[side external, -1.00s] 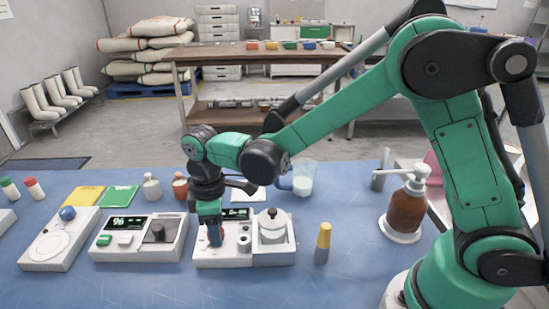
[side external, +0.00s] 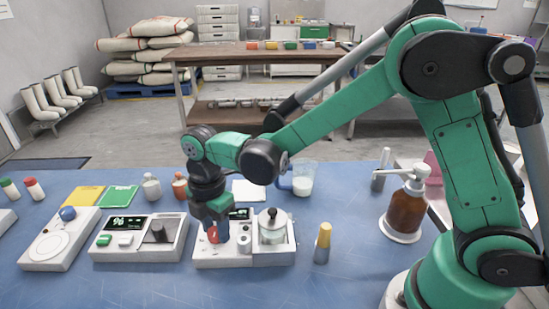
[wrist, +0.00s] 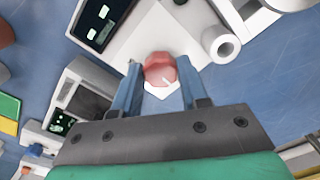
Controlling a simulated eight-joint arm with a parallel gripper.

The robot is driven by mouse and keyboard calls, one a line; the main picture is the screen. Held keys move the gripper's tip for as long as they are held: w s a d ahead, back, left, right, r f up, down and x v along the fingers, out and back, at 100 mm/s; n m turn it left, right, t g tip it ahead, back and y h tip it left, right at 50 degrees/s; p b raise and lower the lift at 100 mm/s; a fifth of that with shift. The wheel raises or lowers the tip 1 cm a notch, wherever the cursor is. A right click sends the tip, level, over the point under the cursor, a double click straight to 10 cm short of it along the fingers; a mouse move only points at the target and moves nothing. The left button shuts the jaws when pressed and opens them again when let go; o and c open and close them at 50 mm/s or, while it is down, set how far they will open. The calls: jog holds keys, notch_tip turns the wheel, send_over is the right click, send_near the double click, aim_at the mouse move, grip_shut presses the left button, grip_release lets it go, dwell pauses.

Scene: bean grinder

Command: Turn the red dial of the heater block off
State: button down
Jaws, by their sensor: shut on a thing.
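The heater block (side external: 245,259) is a white unit on the blue table, with a small dark display (side external: 240,213) at its back. Its red dial (side external: 213,235) is on the left part. My gripper (side external: 212,231) points down over it. In the wrist view, the red dial (wrist: 160,69) sits between the two blue fingers of my gripper (wrist: 158,80), which are shut on it. The display (wrist: 100,22) also shows there, but I cannot read it. Part of the dial is hidden by the gripper in the side view.
A white cylinder (side external: 244,243) stands just right of the dial, and a lidded glass vessel (side external: 272,231) is further right. A yellow-capped bottle (side external: 323,243) stands beside the unit. Another white device (side external: 138,241) with a display is close on the left.

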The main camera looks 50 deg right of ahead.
aim_at(216, 230)
jog(key=shift+n, duration=0.4)
jog(key=shift+c, duration=2.3)
grip_release()
jog(key=shift+r, duration=0.1)
jog(key=shift+r, duration=2.75)
